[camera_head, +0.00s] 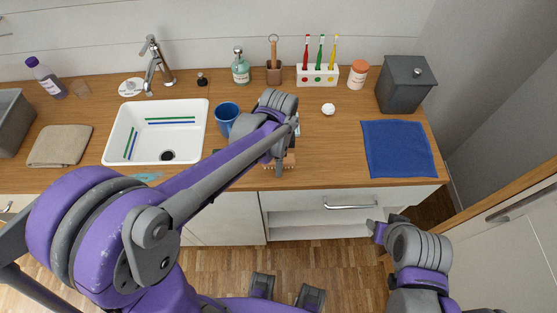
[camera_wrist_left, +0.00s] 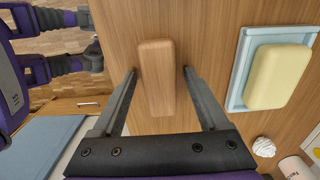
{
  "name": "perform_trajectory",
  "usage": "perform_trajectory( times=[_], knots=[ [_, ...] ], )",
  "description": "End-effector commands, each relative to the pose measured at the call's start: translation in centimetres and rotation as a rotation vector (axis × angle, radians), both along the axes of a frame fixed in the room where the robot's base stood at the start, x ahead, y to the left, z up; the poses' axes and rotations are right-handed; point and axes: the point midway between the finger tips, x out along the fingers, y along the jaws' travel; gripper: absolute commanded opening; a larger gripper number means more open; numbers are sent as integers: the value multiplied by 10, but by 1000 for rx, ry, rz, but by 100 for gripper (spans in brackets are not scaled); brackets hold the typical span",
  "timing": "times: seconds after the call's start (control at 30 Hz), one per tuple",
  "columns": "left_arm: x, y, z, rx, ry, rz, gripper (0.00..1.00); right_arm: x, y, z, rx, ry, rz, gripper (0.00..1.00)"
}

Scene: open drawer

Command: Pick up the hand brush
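The hand brush (camera_wrist_left: 156,78) shows in the left wrist view as a wooden block on the wooden counter. In the head view its wooden edge and bristles (camera_head: 289,162) show near the counter's front edge, partly hidden by my left arm. My left gripper (camera_wrist_left: 158,75) is open, with one finger on each side of the brush and a visible gap on both sides. In the head view its fingers (camera_head: 279,160) point down at the brush. My right gripper (camera_head: 375,230) is low in front of the cabinet, far from the brush; its fingers are too small to judge.
A yellow sponge-like block (camera_wrist_left: 278,77) lies in a light blue tray (camera_wrist_left: 240,83) beside the brush. A blue mug (camera_head: 226,115), white sink (camera_head: 113,140), white ball (camera_head: 328,109) and blue cloth (camera_head: 397,149) are on the counter. Counter between brush and cloth is clear.

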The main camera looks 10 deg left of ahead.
Motion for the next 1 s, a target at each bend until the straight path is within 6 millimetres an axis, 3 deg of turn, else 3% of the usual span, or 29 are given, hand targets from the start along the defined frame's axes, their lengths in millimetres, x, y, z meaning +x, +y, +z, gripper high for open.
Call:
perform_trajectory(
  times=[0.07,0.4,0.77,1.0],
  knots=[
    [0,0,0,0,0,0,60,0,0,0,0,0,0,50],
    [0,0,0,0,0,0,0,0,0,0,0,0,0,50],
    [0,0,4,0,0,0,0,0,0,0,0,0,0,50],
    [0,0,36,0,0,0,0,1,0,4,0,-3,0,50]
  ],
)
